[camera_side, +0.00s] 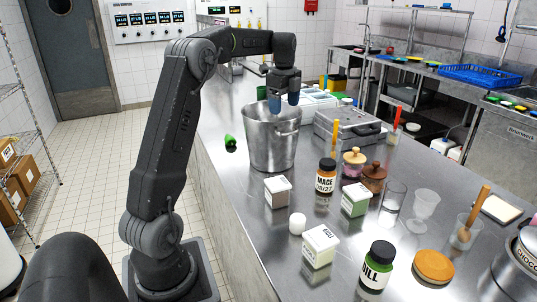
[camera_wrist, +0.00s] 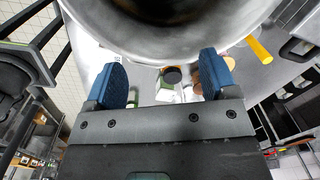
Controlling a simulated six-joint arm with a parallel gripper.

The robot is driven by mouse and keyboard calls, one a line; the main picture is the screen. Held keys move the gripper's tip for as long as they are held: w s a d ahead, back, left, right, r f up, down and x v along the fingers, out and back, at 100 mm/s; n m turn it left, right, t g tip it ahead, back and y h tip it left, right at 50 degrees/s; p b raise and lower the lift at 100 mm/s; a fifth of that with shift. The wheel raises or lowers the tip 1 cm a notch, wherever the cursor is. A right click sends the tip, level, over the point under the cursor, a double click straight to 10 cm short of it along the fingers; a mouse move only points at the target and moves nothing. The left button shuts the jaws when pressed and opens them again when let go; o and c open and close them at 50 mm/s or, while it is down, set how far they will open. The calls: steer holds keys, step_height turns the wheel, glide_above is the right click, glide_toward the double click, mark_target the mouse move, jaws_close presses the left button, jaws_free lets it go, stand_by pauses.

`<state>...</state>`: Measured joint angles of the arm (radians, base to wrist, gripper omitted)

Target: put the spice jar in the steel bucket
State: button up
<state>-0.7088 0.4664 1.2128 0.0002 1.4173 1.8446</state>
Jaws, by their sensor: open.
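The steel bucket (camera_side: 268,145) stands upright on the counter; its rim also fills the top of the wrist view (camera_wrist: 90,25). My gripper (camera_side: 284,104) is over the bucket's mouth, its blue fingers apart and nothing between them; they also show in the wrist view (camera_wrist: 161,75). A brown spice jar labelled MACE (camera_side: 325,177), with a dark lid, stands upright on the counter to the right of the bucket. A green jar labelled DILL (camera_side: 376,267) stands nearer the camera. The bucket's floor is hidden in the side view, so I cannot tell what lies inside.
A steel container (camera_side: 348,128) is right of the bucket. Bare counter shows at the near left.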

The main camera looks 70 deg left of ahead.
steer(key=s+d+r+n+t, duration=0.1)
steer(key=s+d+r+n, duration=0.15)
steer(key=d, duration=0.75)
steer(key=s+d+r+n+t, duration=0.1)
steer(key=s+d+r+n, duration=0.15)
steer(key=d, duration=0.75)
steer(key=s+d+f+n+t, duration=0.1)
steer(key=s+d+f+n, duration=0.2)
steer(key=s+d, duration=0.4)
steer(key=s+d+f+n+t, duration=0.2)
steer(key=s+d+f+n, duration=0.2)
steer(key=s, duration=0.4)
steer(key=d+n, duration=0.1)
steer(key=d, duration=0.1)
steer(key=shift+s+d+f, duration=0.15)
steer(key=shift+s+d, duration=0.2)
